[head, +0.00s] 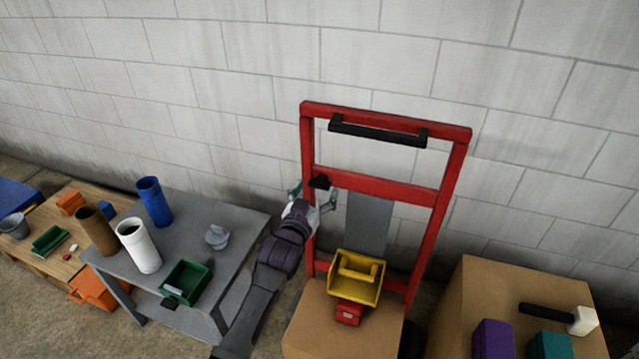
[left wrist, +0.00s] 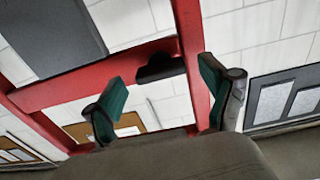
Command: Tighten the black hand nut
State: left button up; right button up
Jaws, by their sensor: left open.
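The black hand nut (head: 319,182) sits on the left upright of a red frame (head: 385,190), at the crossbar's left end. In the left wrist view the black hand nut (left wrist: 160,68) appears as a dark rounded shape against the red bars. My left gripper (head: 313,196) is open, its two fingers spread to either side of the nut in the head view. In the left wrist view the fingers of my left gripper (left wrist: 163,88) stand apart with the nut between and beyond them. I cannot tell how near the nut is. My right gripper is not in view.
A black handle (head: 378,130) spans the frame's top. A yellow bin (head: 355,284) and a red box (head: 349,313) rest on a carton (head: 315,330) below. A grey table (head: 240,225) with tubes and a green bin (head: 186,282) stands left. Another carton (head: 460,300) stands right.

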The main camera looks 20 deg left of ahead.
aim_at(320, 183)
pick_arm(q)
jog(key=shift+w, duration=1.25)
jog(key=c, duration=1.2)
